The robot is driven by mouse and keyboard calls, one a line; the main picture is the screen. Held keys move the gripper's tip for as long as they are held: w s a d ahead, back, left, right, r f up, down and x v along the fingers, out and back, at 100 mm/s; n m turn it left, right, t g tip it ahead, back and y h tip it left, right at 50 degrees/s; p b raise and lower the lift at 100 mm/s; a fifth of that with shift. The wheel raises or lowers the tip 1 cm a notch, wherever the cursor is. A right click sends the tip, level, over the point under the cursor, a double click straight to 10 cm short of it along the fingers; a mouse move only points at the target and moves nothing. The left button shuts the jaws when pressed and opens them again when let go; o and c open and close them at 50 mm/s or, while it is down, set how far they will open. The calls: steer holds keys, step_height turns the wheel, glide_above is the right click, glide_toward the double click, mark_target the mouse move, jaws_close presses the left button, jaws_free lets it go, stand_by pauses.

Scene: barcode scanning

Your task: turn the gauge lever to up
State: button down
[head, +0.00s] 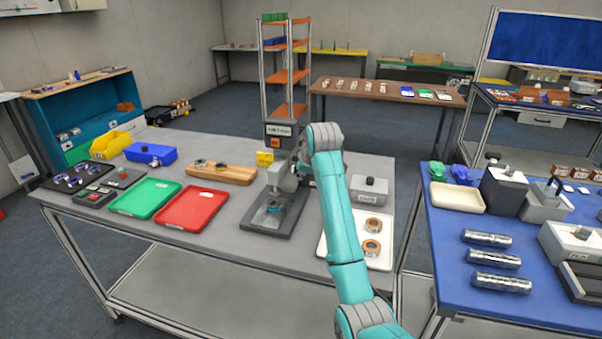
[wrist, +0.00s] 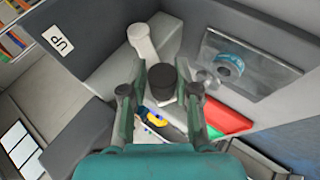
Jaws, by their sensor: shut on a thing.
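The gauge (head: 273,212) stands on the grey table, with a dark base plate, a grey head and a column with a small display. Its lever has a dark round knob (wrist: 161,84), which sits between the two fingers of my gripper (wrist: 162,75) in the wrist view. My gripper is shut on this knob. A light grey rod (wrist: 141,41) shows just above the knob. A white label reading "UP" (wrist: 58,41) is on the grey body at upper left. A teal ring part (wrist: 229,64) lies on the base plate. In the head view my arm partly hides the gripper and lever.
A red tray (head: 194,207) and a green tray (head: 146,198) lie left of the gauge. A wooden block (head: 222,173) is behind them. A white tray (head: 345,247) with orange ring parts and a grey box (head: 368,191) are at right.

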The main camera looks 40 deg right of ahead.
steer(key=shift+f, duration=0.25)
steer(key=c, duration=0.9)
jaws_free()
steer(key=shift+r, duration=0.1)
steer(key=shift+r, duration=0.1)
steer(key=shift+s+r, duration=0.1)
steer(key=shift+r, duration=0.1)
steer(key=v, duration=1.1)
steer(key=shift+s+a+r, duration=0.1)
steer(key=shift+s, duration=0.1)
